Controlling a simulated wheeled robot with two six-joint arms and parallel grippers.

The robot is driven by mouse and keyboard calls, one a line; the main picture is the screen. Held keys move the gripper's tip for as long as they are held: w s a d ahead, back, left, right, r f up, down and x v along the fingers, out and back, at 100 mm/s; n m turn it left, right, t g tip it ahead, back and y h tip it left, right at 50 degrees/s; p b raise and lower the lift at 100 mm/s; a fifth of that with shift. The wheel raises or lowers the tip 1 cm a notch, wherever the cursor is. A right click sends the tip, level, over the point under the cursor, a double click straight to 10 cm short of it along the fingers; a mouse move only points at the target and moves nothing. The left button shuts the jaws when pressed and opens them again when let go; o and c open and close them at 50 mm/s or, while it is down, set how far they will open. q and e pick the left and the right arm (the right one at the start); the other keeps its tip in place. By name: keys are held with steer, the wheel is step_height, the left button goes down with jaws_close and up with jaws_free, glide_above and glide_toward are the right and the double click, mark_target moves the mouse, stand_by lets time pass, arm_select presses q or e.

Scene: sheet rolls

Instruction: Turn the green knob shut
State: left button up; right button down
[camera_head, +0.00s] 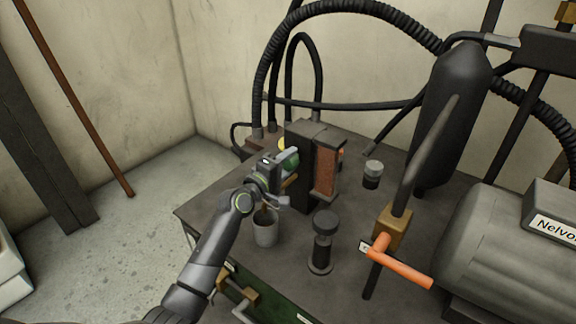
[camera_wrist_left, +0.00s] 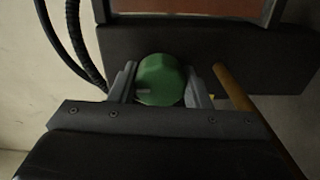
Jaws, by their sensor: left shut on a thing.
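The green knob (camera_wrist_left: 160,80) sits on the face of a dark upright block (camera_head: 301,170) on the bench. In the head view the green knob (camera_head: 289,162) is partly covered by my gripper. My left gripper (camera_head: 284,168) reaches in from the left and is shut on the knob. In the left wrist view the fingers of my left gripper (camera_wrist_left: 160,87) stand on either side of the knob and appear to touch it. My right gripper is not in view.
A grey cup (camera_head: 265,235) stands on the bench below my left wrist. A black cylinder (camera_head: 323,240), an orange-handled valve (camera_head: 402,264) and a large grey tank (camera_head: 490,235) stand to the right. Black hoses (camera_head: 255,75) arch behind.

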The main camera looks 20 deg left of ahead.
arm_select(q)
steer(key=shift+f+m, duration=0.1)
steer(key=shift+m, duration=0.4)
steer(key=o, duration=1)
steer(key=v, duration=1.7)
steer(key=shift+s, duration=0.25)
steer(key=shift+a, duration=0.1)
